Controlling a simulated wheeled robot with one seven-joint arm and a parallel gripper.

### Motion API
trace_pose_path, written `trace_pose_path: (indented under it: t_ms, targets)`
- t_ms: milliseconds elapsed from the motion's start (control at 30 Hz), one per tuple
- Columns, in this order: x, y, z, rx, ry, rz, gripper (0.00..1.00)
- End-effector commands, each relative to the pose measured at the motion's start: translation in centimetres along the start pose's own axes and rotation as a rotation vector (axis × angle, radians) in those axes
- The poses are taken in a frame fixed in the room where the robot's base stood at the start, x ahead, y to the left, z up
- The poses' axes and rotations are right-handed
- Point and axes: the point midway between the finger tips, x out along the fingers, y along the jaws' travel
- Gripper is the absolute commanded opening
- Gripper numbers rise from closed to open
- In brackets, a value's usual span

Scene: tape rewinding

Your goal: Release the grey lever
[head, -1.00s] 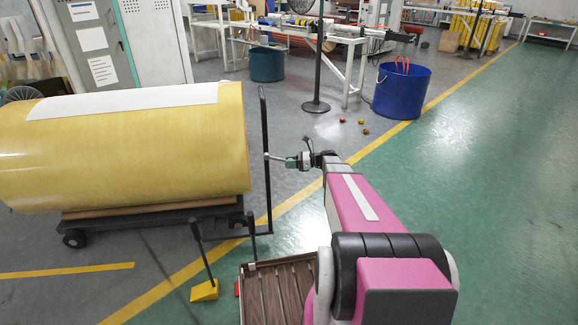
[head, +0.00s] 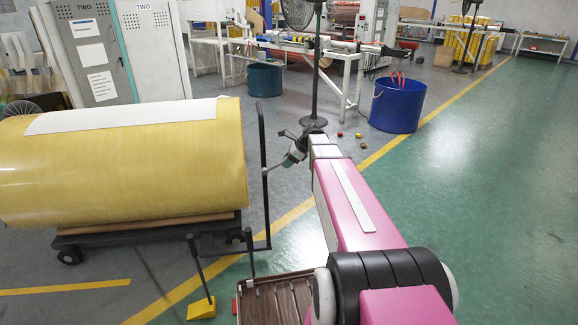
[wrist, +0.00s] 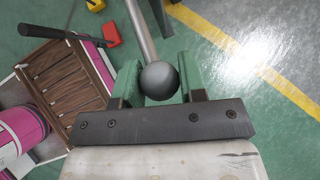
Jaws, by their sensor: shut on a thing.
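The grey lever shows in the wrist view as a thin grey rod (wrist: 142,32) ending in a dark round knob (wrist: 159,80). My gripper (wrist: 158,75) has its green fingers on both sides of the knob and is shut on it. In the head view, my gripper (head: 293,158) is left of my pink arm, angled down to the left. A short piece of the lever (head: 272,168) shows beside it, close to the black cart handle in the picture. The lever's base cannot be made out.
A big yellow roll (head: 120,165) lies on a black cart with a tall handle (head: 264,190) at left. A slatted brown crate (head: 245,310) and a yellow wedge (head: 201,309) are near my base. A blue bin (head: 396,105) stands behind. Green floor at right is clear.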

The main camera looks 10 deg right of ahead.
Motion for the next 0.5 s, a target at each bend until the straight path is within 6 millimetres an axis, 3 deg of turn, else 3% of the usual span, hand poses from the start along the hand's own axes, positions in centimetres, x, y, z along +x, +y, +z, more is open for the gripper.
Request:
trace_pose_path:
  t_ms: [500]
  targets:
    - [-0.5, 0.08, 1.24, 0.003, -0.014, 0.001, 0.0]
